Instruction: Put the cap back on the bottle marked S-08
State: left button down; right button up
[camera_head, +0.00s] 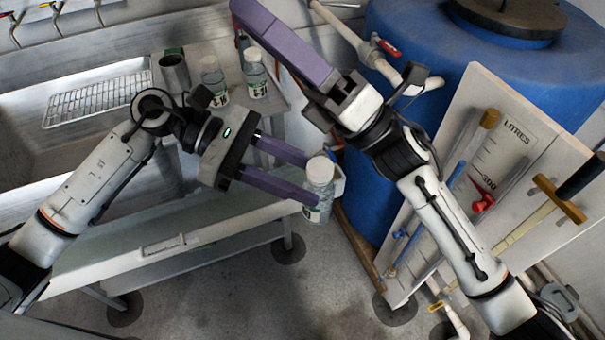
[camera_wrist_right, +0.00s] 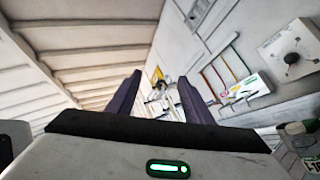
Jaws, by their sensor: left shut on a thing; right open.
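My left gripper (camera_head: 306,178) is shut on a small clear bottle (camera_head: 318,212) with a green-and-white label. It holds the bottle nearly upright beyond the trolley's right end. The bottle's top (camera_head: 320,168) looks white, like a cap. Two similar bottles, one on the left (camera_head: 211,78) and one on the right (camera_head: 256,75), stand on the bench at the back. I cannot read S-08 on any label. My right gripper (camera_head: 240,24) is raised high, open and empty; its fingers also show in the right wrist view (camera_wrist_right: 160,88). No loose cap is clearly visible.
A wire rack (camera_head: 95,95) lies in the sink. A blue drum (camera_head: 410,45) with a pipe and red valve (camera_head: 385,47), and a gauge board (camera_head: 520,150), crowd the right. Floor shows below.

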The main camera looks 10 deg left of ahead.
jog(key=s+a+r+n+g+h, duration=0.25)
jog(key=s+a+n+g, duration=0.35)
jog(key=n+g, duration=0.6)
jog(key=s+a+f+n+g+h, duration=0.15)
jog(key=s+f+n+h, duration=0.35)
jog(key=s+n+h, duration=0.65)
jog(key=n+t+h, duration=1)
jog(key=n+h, duration=0.1)
jog(key=n, duration=0.5)
send_near(321, 166)
jog(key=shift+w+m+g, duration=0.2)
jog(key=shift+m+g, duration=0.05)
jog(key=shift+a, duration=0.1)
jog(key=shift+f, duration=0.1)
jog(key=shift+f, duration=3.95)
jog(key=shift+c, duration=0.5)
